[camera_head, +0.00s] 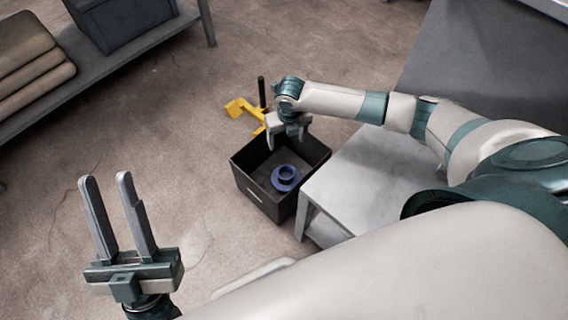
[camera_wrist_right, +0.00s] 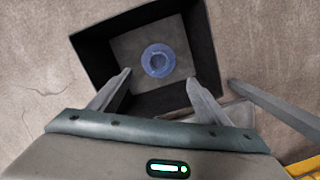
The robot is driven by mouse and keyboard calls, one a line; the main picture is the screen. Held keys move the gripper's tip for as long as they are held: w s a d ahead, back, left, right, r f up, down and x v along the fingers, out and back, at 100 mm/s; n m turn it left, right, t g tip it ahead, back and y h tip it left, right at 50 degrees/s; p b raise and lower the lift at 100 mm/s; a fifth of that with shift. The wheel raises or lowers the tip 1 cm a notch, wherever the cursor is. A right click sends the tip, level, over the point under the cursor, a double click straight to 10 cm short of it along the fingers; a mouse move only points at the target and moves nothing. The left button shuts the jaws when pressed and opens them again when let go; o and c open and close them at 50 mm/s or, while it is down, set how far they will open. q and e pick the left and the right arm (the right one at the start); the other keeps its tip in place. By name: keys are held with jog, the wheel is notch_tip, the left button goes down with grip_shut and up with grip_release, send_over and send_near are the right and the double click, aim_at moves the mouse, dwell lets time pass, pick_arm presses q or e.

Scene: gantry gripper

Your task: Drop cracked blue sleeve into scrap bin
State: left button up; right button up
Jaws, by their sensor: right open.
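The blue sleeve (camera_head: 285,177) lies inside the black scrap bin (camera_head: 262,197), which stands on the floor. In the right wrist view the sleeve (camera_wrist_right: 158,61) rests on the bin's floor, its round opening facing up; no crack can be made out. My right gripper (camera_head: 287,143) is over the bin's back part, open and empty, apart from the sleeve. Its two fingers also show in the right wrist view (camera_wrist_right: 157,84), spread on either side below the sleeve. My left gripper (camera_head: 105,180) is open and empty at the lower left, far from the bin.
A small grey table (camera_head: 365,180) stands right beside the bin. A yellow object with a black post (camera_head: 246,110) is on the floor behind the bin. A shelf (camera_head: 130,55) with a grey box and rolled tan items stands at upper left. The floor left of the bin is clear.

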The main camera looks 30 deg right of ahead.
pick_arm(q)
notch_tip(320, 180, down, 10)
jog(key=w+d+g+y+p, duration=0.1)
jog(key=w+d+g+p, duration=0.1)
jog(key=g, duration=0.4)
jog(key=shift+w+d+g+y+p, duration=0.15)
jog(key=shift+d+g+y+p, duration=0.25)
jog(key=shift+p, duration=0.4)
pick_arm(e)
notch_tip(320, 180, up, 14)
jog(key=s, duration=0.1)
jog(key=shift+s, duration=0.35)
jog(key=shift+a+f, duration=0.15)
jog(key=shift+f, duration=0.05)
